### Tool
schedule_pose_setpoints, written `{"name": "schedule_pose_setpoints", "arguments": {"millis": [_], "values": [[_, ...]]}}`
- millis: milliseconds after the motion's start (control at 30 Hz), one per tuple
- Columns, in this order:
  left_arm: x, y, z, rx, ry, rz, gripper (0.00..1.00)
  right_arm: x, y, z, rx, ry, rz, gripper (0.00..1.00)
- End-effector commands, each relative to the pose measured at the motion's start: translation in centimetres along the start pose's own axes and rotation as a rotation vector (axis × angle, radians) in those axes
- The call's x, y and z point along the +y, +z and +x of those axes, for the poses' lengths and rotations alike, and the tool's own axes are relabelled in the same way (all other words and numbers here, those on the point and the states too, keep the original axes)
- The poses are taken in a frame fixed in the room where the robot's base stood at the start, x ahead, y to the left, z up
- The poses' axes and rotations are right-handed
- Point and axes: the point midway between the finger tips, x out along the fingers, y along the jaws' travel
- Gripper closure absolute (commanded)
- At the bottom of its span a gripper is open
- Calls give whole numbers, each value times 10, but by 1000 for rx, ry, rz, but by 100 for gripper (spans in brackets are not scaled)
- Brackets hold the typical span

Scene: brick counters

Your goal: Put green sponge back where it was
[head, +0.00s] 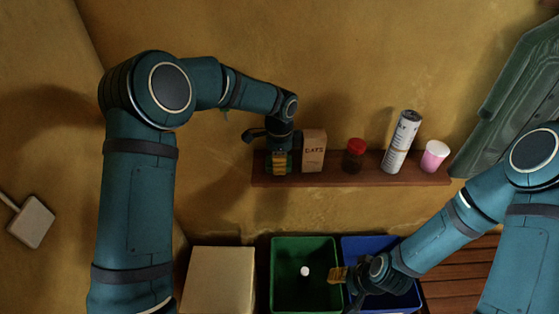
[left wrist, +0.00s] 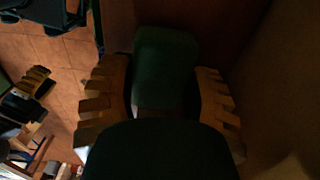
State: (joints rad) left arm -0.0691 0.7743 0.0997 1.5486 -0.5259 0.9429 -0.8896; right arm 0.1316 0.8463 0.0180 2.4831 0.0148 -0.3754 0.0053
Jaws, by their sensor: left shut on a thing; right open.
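The green sponge (left wrist: 165,62) is between the two yellow fingers of my left gripper (left wrist: 160,98) in the left wrist view. In the head view my left gripper (head: 279,163) is at the left end of the brown wall shelf (head: 350,178), just left of a brown carton. It is shut on the sponge, which is mostly hidden there by the fingers. I cannot tell whether the sponge touches the shelf. My right gripper (head: 338,275) is open and empty, over the edge between the green and blue bins.
Along the shelf stand the carton (head: 314,152), a red-capped jar (head: 353,157), a white can (head: 401,142) and a pink cup (head: 434,157). Below are a green bin (head: 303,243) with a small white object inside, a blue bin (head: 370,243) and a beige box (head: 218,280).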

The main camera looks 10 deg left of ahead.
Motion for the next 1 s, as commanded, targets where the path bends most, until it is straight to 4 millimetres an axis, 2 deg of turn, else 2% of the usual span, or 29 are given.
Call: {"name": "schedule_pose_setpoints", "arguments": {"millis": [33,67,100,133,433,567,667,1000], "values": [[0,0,2,0,0,0,77,0,0,1,0,0,0,53],[0,0,2,0,0,0,43,0,0,1,0,0,0,53],[0,0,2,0,0,0,28,0,0,1,0,0,0,53],[0,0,2,0,0,0,19,0,0,1,0,0,0,53],[0,0,1,0,1,0,19,0,0,1,0,0,0,53],[0,0,-6,0,-1,-1,19,0,0,-1,0,0,0,53],[0,0,-20,1,-2,-1,19,-1,0,-2,0,0,0,53],[-1,0,-89,2,-3,-1,19,-3,-1,-8,0,-2,0,53]]}}
